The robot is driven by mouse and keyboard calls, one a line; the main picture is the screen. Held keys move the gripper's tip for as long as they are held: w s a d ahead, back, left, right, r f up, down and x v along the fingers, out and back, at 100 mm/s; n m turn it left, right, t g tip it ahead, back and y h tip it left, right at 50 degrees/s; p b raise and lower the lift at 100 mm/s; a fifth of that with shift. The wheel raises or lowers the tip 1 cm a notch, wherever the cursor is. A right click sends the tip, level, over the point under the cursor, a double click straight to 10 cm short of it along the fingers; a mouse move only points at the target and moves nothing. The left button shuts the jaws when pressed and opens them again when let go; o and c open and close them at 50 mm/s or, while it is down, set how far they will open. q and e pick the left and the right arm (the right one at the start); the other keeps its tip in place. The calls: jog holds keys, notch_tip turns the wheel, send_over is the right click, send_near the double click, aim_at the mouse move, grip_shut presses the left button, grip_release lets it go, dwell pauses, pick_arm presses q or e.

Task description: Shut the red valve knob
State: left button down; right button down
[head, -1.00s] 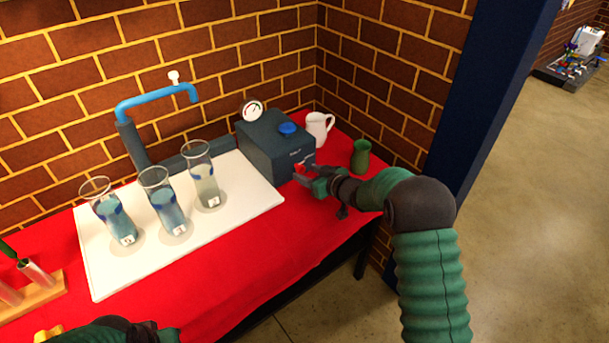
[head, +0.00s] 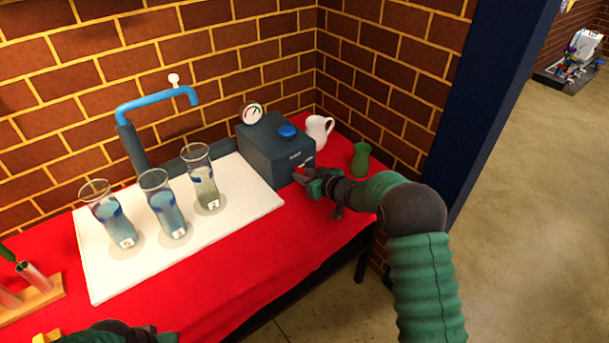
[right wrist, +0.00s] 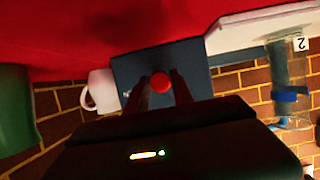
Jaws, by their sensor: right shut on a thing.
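The red valve knob (right wrist: 160,82) shows in the right wrist view on the front of the dark grey box (right wrist: 128,68), between the two fingers. In the head view the box (head: 268,150) stands at the back corner of the table, with a blue button (head: 287,131) on top and a round gauge (head: 252,114) behind it. My right gripper (head: 302,175) is at the box's front face and is shut on the knob, which it mostly hides in the head view. My left gripper (head: 130,334) shows only partly at the bottom edge; its jaws are not clear.
A white board (head: 110,272) holds several glass cylinders left of the box. A white jug (head: 319,130) and a green vase (head: 360,159) stand right of the box. A blue pipe (head: 150,100) rises behind the board. The red tablecloth (head: 240,255) is clear in front.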

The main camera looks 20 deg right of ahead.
jog(key=shift+f+n+b, duration=0.2)
jog(key=shift+n+b, duration=0.1)
jog(key=shift+b, duration=0.55)
jog(key=n+h+b, duration=0.1)
jog(key=n+b, duration=0.1)
jog(key=b, duration=0.3)
jog(key=f+n+t+h+b, duration=0.1)
jog(key=n+b, duration=0.1)
jog(key=b, duration=0.4)
jog(key=n+t+h+b, duration=0.1)
jog(key=n+b, duration=0.1)
jog(key=b, duration=0.3)
jog(key=shift+s+a+f+h, duration=0.1)
jog(key=shift+a+f+h, duration=0.05)
jog(key=shift+a+h, duration=0.2)
jog(key=n+t+b, duration=0.1)
jog(key=n+b, duration=0.2)
jog(key=b, duration=0.5)
jog(key=n+t+h+b, duration=0.1)
jog(key=n+t+b, duration=0.1)
jog(key=b, duration=0.6)
jog(key=shift+n+h, duration=0.25)
jog(key=shift+n, duration=0.35)
jog(key=shift+r+n+b, duration=0.2)
jog(key=shift+n+b, duration=0.2)
jog(key=shift+b, duration=0.5)
